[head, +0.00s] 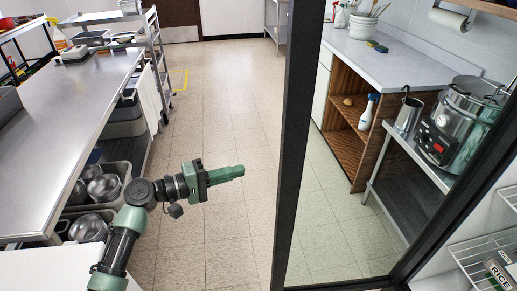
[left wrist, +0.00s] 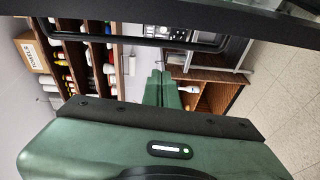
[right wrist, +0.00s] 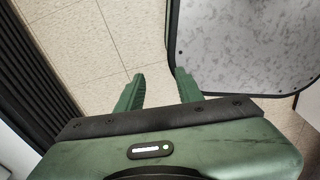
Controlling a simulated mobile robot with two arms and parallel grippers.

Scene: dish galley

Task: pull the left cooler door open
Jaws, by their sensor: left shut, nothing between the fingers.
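The left cooler door (head: 297,150) is a glass panel in a dark frame. It stands open in the head view, with cooler shelving visible past its right edge. My left gripper (head: 240,171) is left of the door's upright frame, pointing towards it, with a gap between them. Its fingers (left wrist: 161,90) are together and empty in the left wrist view. A dark bar handle (left wrist: 140,42) crosses the top of that view, beyond the fingertips and apart from them. My right gripper (right wrist: 158,85) is open and empty above the floor; it is outside the head view.
A steel table (head: 70,100) with bowls in bins below stands at the left. A white wire shelf (head: 485,250) is at the lower right. Through the glass show a counter (head: 385,65) and a steel cooker (head: 462,120). The tiled floor between table and door is clear.

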